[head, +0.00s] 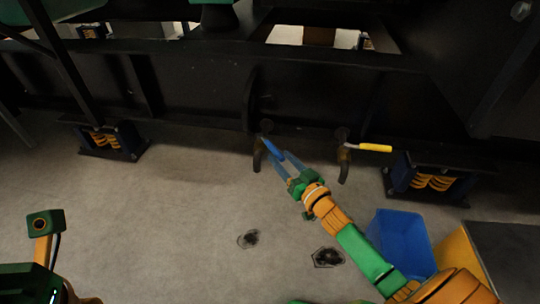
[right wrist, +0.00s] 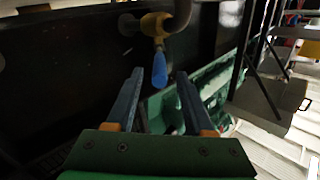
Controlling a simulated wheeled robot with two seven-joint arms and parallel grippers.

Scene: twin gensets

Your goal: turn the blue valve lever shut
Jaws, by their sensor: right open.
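The blue valve lever (head: 271,148) sits on a small pipe valve on the dark frame in the head view, slanting down to the right from its pivot. In the right wrist view the blue lever (right wrist: 159,72) hangs down from a brass-coloured valve body (right wrist: 155,25). My right gripper (head: 282,160) is open, with its fingertips at the lever's free end. In the right wrist view the lever's end appears between the two fingertips of my right gripper (right wrist: 160,76); I cannot tell whether they touch it. My left gripper does not show.
A second valve with a yellow lever (head: 375,148), lying level, is to the right. Sprung mounts (head: 108,138) stand under the dark frame (head: 200,95). A blue bin (head: 402,238) is beside my right arm. Dark stains (head: 328,257) mark the otherwise open floor.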

